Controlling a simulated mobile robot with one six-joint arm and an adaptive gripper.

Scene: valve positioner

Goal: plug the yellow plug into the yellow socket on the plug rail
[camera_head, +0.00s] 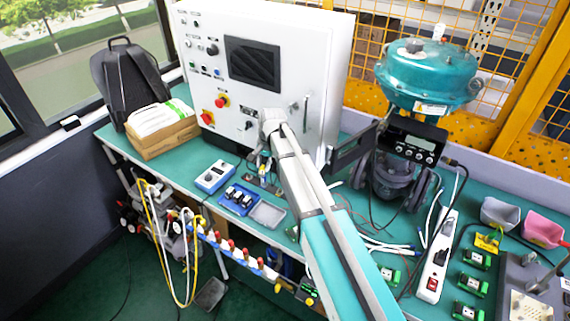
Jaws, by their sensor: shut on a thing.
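My arm reaches up from the bottom right to the front of the white control cabinet. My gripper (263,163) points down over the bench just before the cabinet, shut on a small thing. That thing is mostly hidden by the wrist and too small to name. A yellow block (488,241) stands at the right of the bench, at the far end of a row of green blocks (476,260). I cannot tell whether it is the yellow socket. I cannot make out a separate yellow plug.
The white cabinet (310,60) stands close behind my gripper. A blue-and-white meter (213,177), a blue tray (238,199) and a clear tray (267,215) lie left of my arm. A teal valve actuator (428,75) and a white power strip (437,255) stand right of it.

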